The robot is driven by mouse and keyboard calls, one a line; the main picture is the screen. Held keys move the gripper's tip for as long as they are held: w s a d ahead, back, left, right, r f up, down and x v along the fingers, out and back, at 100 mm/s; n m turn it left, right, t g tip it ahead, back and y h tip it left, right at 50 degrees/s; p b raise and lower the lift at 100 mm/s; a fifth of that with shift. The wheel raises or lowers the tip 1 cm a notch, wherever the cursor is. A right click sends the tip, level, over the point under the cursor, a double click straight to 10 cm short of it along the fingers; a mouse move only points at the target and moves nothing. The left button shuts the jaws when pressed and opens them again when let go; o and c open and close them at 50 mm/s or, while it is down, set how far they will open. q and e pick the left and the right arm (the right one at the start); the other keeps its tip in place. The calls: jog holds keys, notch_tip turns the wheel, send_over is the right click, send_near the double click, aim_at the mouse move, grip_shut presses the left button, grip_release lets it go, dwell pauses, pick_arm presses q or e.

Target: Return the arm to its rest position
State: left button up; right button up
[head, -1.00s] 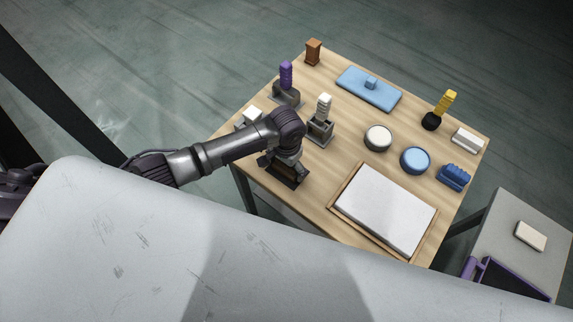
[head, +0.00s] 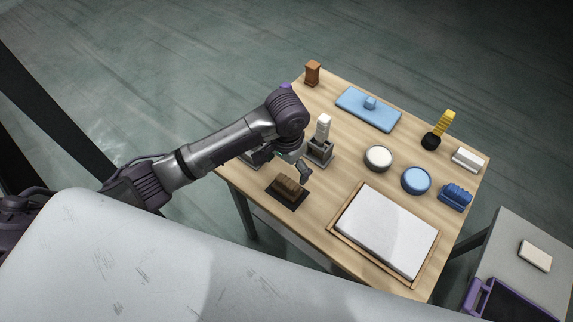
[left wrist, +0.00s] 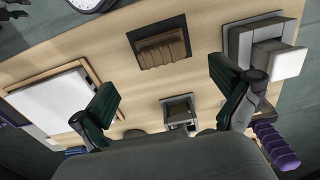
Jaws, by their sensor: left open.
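My left arm reaches in from the left in the head view, and its left gripper (head: 284,165) hangs above the table. The gripper is open and empty. A brown ridged block (head: 288,187) sits on a dark mat (head: 299,203) just below the gripper, apart from the fingers. In the left wrist view, the gripper's two green-padded fingers (left wrist: 163,73) stand wide apart, and the brown block (left wrist: 160,48) lies beyond them on its mat. My right gripper is not in view.
A grey holder with a white-handled tool (head: 323,128) stands close to the gripper. A purple handle (left wrist: 276,146) is near the right finger. A framed white slab (head: 385,232), round tubs (head: 415,180) and a blue board (head: 368,108) occupy the table. A side bench (head: 510,235) stands at right.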

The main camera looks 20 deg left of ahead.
pick_arm(q)
jog(key=shift+r, duration=0.6)
